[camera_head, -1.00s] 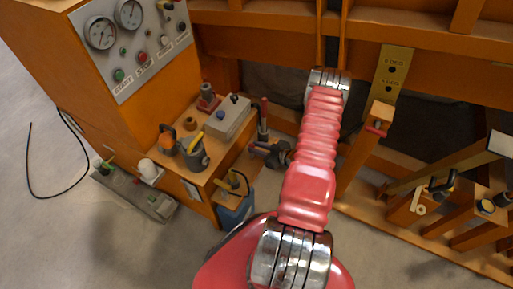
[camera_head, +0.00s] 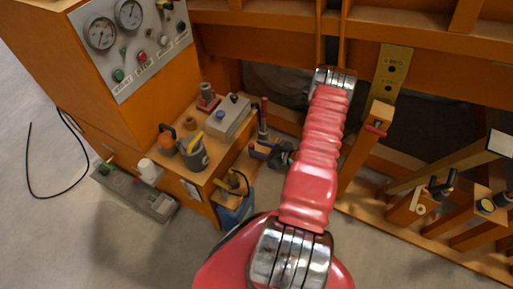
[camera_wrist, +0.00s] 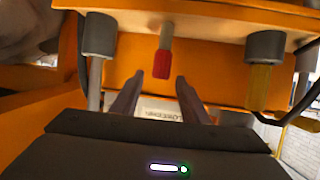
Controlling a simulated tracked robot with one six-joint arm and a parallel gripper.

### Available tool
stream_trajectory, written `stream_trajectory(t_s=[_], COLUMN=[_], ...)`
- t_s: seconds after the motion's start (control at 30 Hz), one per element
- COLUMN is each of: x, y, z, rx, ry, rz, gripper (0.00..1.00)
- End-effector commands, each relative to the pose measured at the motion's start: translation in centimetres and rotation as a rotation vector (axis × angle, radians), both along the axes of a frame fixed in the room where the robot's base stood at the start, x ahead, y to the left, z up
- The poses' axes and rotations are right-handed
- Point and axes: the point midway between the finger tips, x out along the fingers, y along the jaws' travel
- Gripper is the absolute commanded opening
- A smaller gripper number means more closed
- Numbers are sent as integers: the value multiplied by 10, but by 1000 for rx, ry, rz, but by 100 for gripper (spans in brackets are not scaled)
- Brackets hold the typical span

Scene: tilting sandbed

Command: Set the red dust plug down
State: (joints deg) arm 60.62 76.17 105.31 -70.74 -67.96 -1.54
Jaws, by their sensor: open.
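A small red piece, which looks like the red dust plug (camera_wrist: 162,64), is at the lower end of a pale grey rod under an orange ledge in the wrist view. My gripper (camera_wrist: 160,77) is open, with its two dark fingers apart on either side of the red piece's lower end. I cannot tell whether the red piece is between the fingertips or beyond them, but neither finger visibly touches it. In the head view, my gripper (camera_head: 268,151) is small and dark beside the wooden bench. A red-topped upright (camera_head: 264,112) stands just behind it.
A grey cylinder with a yellow part (camera_wrist: 259,86) hangs to the right, and another grey cylinder (camera_wrist: 97,35) is at left. The bench (camera_head: 213,158) carries a grey box, a can and other fittings. A blue container (camera_head: 236,208) stands below. Open floor lies in front.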

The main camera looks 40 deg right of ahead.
Motion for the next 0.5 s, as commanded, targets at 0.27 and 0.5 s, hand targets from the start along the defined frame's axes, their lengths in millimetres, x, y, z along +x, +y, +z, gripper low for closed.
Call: stream_trajectory(t_s=[0.27, 0.5], x=[-39, -72], y=[-8, -14], z=[16, 30], rx=[0, 1], ry=[0, 0], rz=[-4, -4], gripper=[41, 41])
